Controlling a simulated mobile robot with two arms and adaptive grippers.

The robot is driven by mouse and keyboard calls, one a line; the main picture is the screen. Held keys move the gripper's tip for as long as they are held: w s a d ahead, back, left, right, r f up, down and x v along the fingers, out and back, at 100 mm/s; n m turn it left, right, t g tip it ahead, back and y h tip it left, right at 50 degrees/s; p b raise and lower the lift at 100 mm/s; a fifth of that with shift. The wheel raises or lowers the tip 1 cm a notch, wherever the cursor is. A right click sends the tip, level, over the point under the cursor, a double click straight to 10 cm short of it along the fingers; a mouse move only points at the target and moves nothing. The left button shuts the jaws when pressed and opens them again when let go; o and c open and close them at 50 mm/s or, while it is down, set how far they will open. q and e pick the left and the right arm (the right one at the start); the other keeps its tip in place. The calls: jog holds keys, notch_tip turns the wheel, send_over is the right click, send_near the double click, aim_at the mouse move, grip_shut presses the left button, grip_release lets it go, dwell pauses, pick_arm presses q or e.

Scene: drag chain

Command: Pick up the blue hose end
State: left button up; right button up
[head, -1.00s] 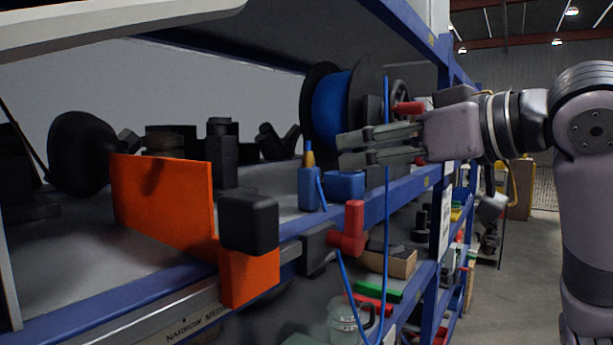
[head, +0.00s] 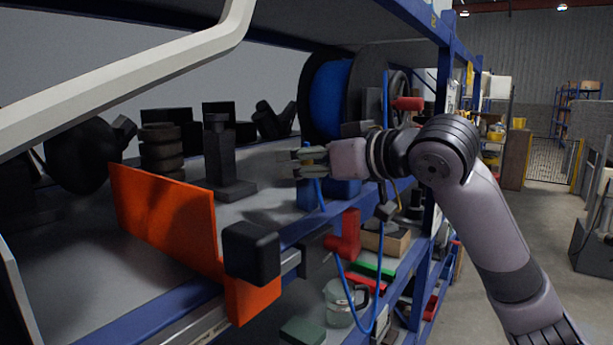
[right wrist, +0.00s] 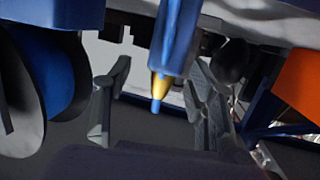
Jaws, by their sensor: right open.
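The blue hose end shows in the right wrist view as a small blue tip (right wrist: 156,105) on a brass cone (right wrist: 160,84), below a blue block (right wrist: 176,38) in that picture. My right gripper (right wrist: 157,75) is open, with one finger on each side of the brass cone and nothing gripped. In the head view the right gripper (head: 294,163) is at the front of the shelf, just above the blue block (head: 307,195). There it hides most of the brass cone and tip. My left gripper is not in view.
A blue hose reel (head: 328,95) stands behind the gripper. A red fitting (head: 346,235) and a black block (head: 251,252) are at the shelf's front edge. An orange panel (head: 165,215) stands to the left. Open floor (head: 550,235) lies to the right.

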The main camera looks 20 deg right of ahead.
jog(key=shift+s, duration=0.15)
jog(key=shift+c, duration=1.2)
grip_shut()
